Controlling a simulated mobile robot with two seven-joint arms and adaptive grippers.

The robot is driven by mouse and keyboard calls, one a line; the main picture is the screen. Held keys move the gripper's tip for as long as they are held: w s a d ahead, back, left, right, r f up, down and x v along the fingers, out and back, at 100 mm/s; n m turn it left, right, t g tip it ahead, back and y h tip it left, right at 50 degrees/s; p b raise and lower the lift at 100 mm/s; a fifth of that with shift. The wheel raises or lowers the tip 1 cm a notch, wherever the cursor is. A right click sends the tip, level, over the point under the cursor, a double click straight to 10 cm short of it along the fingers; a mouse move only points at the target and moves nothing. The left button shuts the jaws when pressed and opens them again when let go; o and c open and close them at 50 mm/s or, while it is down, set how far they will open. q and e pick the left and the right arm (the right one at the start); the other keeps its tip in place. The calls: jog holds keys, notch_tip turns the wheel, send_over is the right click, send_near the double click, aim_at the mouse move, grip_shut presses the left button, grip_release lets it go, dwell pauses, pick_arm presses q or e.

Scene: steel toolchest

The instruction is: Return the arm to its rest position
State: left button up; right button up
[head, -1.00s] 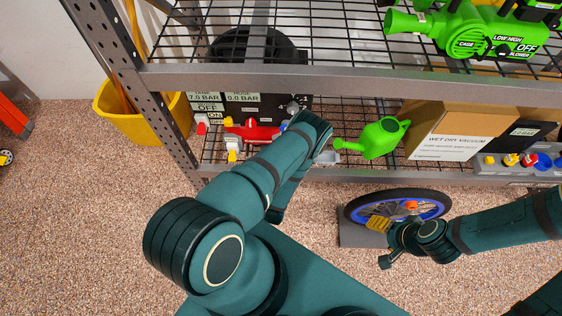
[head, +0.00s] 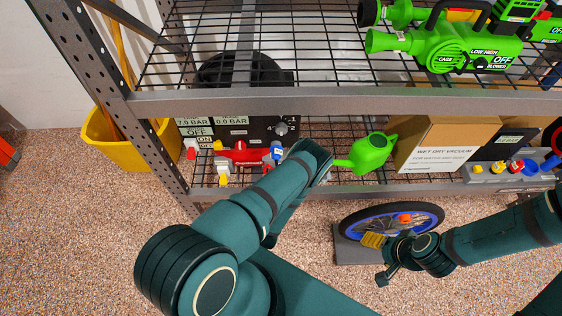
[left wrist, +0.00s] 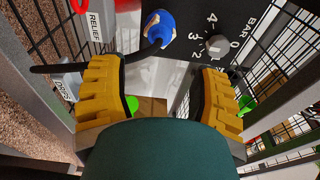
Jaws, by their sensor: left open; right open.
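My left arm (head: 235,215) reaches from the bottom of the head view toward the lower shelf, in front of the compressor panel (head: 253,131). Its gripper is hidden behind the forearm there. In the left wrist view my left gripper (left wrist: 163,98) is open, its two yellow-padded fingers wide apart with nothing held between them. Beyond them are a blue connector (left wrist: 159,27) with a black hose and a grey pressure dial (left wrist: 216,45). In the head view my right gripper (head: 377,260) is open and empty, in front of the blue-rimmed wheel (head: 437,214) below the shelf.
The steel rack's front beam (head: 300,100) and lower beam cross near my left arm. A green watering can (head: 369,153) and a vacuum box (head: 440,145) stand to its right. A yellow bucket (head: 130,145) is at left; the carpet before it is clear.

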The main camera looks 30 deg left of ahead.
pick_arm(q)
jog(key=s+d+r+n+g+h, duration=0.4)
jog(key=d+r+n+g, duration=0.3)
jog(key=d, duration=0.2)
jog(key=s+d+r+n+g+h, duration=0.5)
jog(key=d+r+n+g+h, duration=0.2)
jog(key=d, duration=0.2)
jog(key=shift+d+r+n+g, duration=0.25)
jog(key=shift+d+n+g, duration=0.05)
jog(key=shift+d+g, duration=0.1)
dwell(1.1)
